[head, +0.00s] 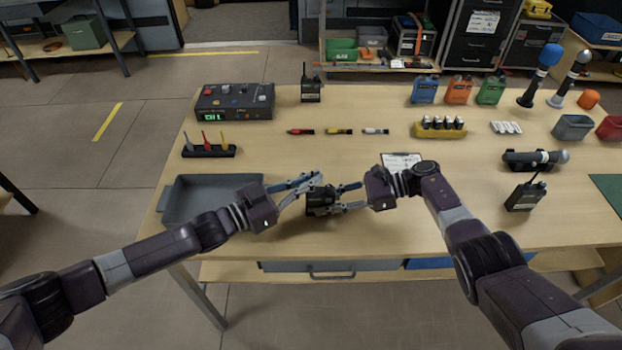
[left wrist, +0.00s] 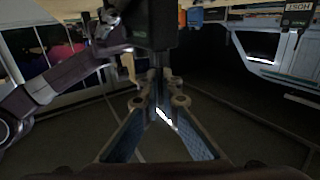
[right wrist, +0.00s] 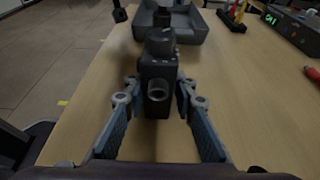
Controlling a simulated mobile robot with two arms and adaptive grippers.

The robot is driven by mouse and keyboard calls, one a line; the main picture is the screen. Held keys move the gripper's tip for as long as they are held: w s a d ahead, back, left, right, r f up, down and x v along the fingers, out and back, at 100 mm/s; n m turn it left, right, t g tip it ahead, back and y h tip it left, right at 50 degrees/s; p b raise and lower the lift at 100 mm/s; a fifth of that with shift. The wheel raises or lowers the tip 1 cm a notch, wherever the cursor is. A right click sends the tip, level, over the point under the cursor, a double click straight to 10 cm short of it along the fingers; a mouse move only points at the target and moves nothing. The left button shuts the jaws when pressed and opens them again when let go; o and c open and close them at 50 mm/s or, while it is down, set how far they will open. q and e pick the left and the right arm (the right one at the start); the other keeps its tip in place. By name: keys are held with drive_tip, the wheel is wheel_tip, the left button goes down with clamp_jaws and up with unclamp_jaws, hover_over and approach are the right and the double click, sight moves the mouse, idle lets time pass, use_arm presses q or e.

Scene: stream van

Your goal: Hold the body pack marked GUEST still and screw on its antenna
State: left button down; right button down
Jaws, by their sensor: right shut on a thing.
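A black body pack (head: 322,201) is held over the front of the table, and its marking cannot be read. My right gripper (head: 343,197) is shut on it from the right. In the right wrist view the pack (right wrist: 158,72) sits between the fingers, with a round, tube-like part facing the camera. My left gripper (head: 316,179) is beside the pack's upper left. I cannot make out a loose antenna.
A grey tray (head: 180,208) lies at the front left. A body pack with an antenna (head: 311,91) stands at the back; another (head: 525,196), apparently marked HOST, stands at the right. A mixer box (head: 235,102), markers and batteries fill the back. The front-right tabletop is mostly clear.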

use_arm(q)
drive_tip(key=shift+d+g, duration=0.1)
drive_tip(key=shift+g, duration=0.2)
drive_tip(key=shift+m+g+h, duration=0.8)
drive_tip(key=shift+m+g, duration=0.3)
drive_tip(key=shift+m+g+h, duration=0.4)
drive_tip(key=shift+m+g, duration=0.6)
drive_tip(key=shift+g, duration=0.6)
drive_tip(key=c, duration=2.2)
unclamp_jaws()
drive_tip(key=shift+c, duration=0.2)
drive_tip(key=shift+f, duration=0.1)
